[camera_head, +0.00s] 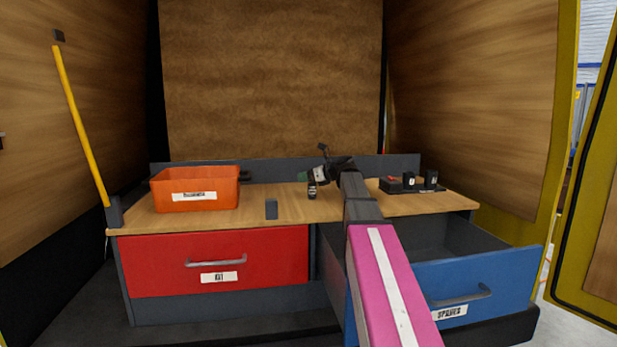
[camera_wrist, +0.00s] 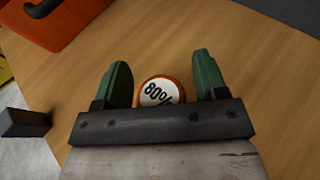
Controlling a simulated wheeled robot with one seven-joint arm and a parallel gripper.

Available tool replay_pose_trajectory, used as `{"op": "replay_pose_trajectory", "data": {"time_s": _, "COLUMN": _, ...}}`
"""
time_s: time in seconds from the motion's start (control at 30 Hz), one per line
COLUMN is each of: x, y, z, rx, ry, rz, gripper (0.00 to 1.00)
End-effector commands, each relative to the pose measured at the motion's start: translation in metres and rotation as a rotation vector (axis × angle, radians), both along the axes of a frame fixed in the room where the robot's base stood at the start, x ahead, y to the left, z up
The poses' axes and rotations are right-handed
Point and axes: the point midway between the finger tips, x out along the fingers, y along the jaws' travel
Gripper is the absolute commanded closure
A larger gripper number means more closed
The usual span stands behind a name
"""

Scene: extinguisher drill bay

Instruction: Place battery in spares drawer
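A round-topped item with an orange rim and a white "80%" label (camera_wrist: 158,93), apparently the battery, stands on the wooden worktop. In the head view it is a small dark cylinder (camera_head: 312,191). My gripper (camera_wrist: 163,82) has green fingers, one on each side of the item with visible gaps. It also shows just above the item in the head view (camera_head: 312,176). The item's lower part is hidden in the wrist view. The blue spares drawer (camera_head: 490,283), labelled "SPARES", is pulled open at the right; my arm crosses in front of its left part.
An orange bin (camera_head: 165,196) stands at the worktop's left. A small dark block (camera_head: 271,209) stands near the front edge. A black tray (camera_head: 437,190) with several small items sits at the right. The red drawer (camera_head: 160,265), labelled "KIT", is closed.

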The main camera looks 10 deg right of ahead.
Motion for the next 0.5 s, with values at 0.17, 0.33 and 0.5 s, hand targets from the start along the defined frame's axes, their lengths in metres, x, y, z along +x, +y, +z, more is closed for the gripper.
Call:
{"op": "replay_pose_trajectory", "data": {"time_s": 0.17, "x": 0.000, "y": 0.000, "z": 0.000, "rx": 0.000, "ry": 0.000, "rz": 0.000, "gripper": 0.31}}
{"op": "replay_pose_trajectory", "data": {"time_s": 0.33, "x": 0.000, "y": 0.000, "z": 0.003, "rx": -0.001, "ry": -0.001, "rz": 0.000, "gripper": 0.31}}
{"op": "replay_pose_trajectory", "data": {"time_s": 0.5, "x": -0.014, "y": -0.013, "z": 0.008, "rx": 0.000, "ry": -0.002, "rz": -0.002, "gripper": 0.31}}
